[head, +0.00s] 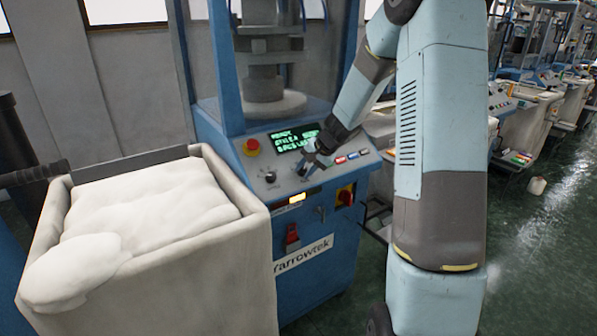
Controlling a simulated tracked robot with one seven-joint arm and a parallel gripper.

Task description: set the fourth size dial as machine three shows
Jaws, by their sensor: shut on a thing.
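A blue knitting machine (330,225) stands in front of me with a sloping grey control panel. Its black screen (290,139) shows several lines of green text, partly covered by my arm and too small to read surely. One small black dial (270,176) sits on the left of the panel, and its setting is too small to read. My gripper (308,168) is at the middle of the panel, just below the screen. It is shut on what looks like a second dial, which the fingers mostly hide. I cannot tell which dial it is or where it points.
Red, white and blue buttons (352,155) lie right of my gripper. A bin of white fabric (150,205) stands close on the left.

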